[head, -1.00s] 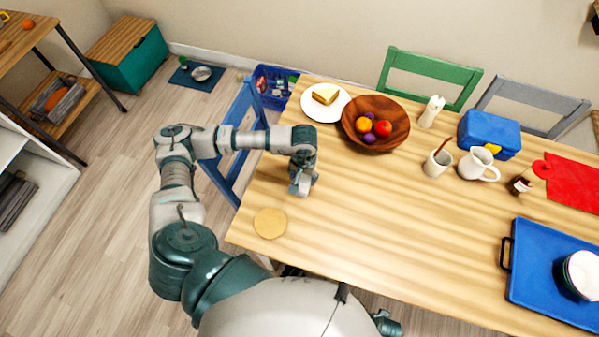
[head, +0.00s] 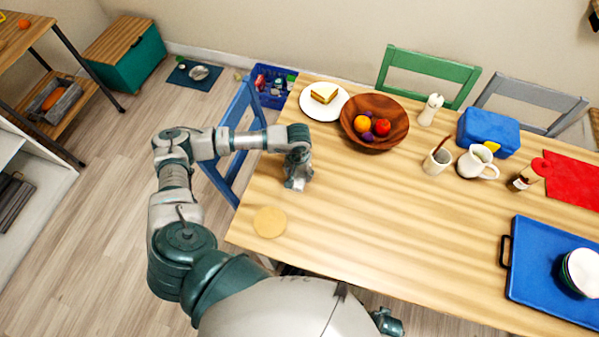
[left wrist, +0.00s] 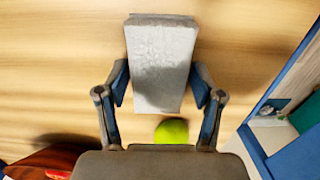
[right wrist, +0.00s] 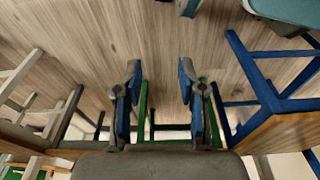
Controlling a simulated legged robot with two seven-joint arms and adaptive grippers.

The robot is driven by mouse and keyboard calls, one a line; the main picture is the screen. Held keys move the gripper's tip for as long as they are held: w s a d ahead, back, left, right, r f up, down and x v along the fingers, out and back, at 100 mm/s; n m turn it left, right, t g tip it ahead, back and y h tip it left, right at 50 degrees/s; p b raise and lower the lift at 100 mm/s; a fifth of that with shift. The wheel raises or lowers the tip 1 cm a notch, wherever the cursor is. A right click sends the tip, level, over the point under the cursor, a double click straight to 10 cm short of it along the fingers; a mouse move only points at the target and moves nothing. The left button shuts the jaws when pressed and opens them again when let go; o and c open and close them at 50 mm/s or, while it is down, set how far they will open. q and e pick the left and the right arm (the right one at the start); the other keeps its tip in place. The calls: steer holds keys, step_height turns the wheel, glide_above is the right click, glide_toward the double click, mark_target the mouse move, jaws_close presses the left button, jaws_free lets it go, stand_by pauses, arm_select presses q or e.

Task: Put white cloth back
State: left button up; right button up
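The white cloth (left wrist: 163,65) is a pale folded block between the two fingers of my left gripper (left wrist: 160,85), which touch it on both sides. In the head view my left gripper (head: 298,172) points down over the left part of the table, and the cloth (head: 296,184) shows as a small grey-white patch at its tip. I cannot tell whether the cloth touches the table. My right gripper (right wrist: 158,90) is open and empty, with floor and chair legs below it.
The wooden table (head: 350,230) holds a fruit bowl (head: 396,138), a sandwich plate (head: 311,112), a round tan coaster (head: 269,222), a mug (head: 436,162) and a blue tray (head: 540,300). A green round thing (left wrist: 171,131) lies near the left gripper. The table's middle is clear.

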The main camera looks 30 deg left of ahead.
mark_target(297, 173)
arm_select(q)
steer(key=shift+o, duration=0.5)
steer(key=shift+a, duration=0.2)
steer(key=shift+a+f, duration=0.1)
steer(key=shift+a, duration=0.2)
step_height(297, 173, up, 12)
steer(key=shift+d+p, duration=0.15)
steer(key=shift+p, duration=0.2)
arm_select(e)
steer(key=shift+s+a+f, duration=0.2)
steer(key=shift+s+f, duration=0.2)
steer(key=shift+f, duration=0.35)
arm_select(q)
steer(key=shift+d+r, duration=0.15)
steer(key=shift+r, duration=0.05)
arm_select(e)
steer(key=shift+d, duration=0.1)
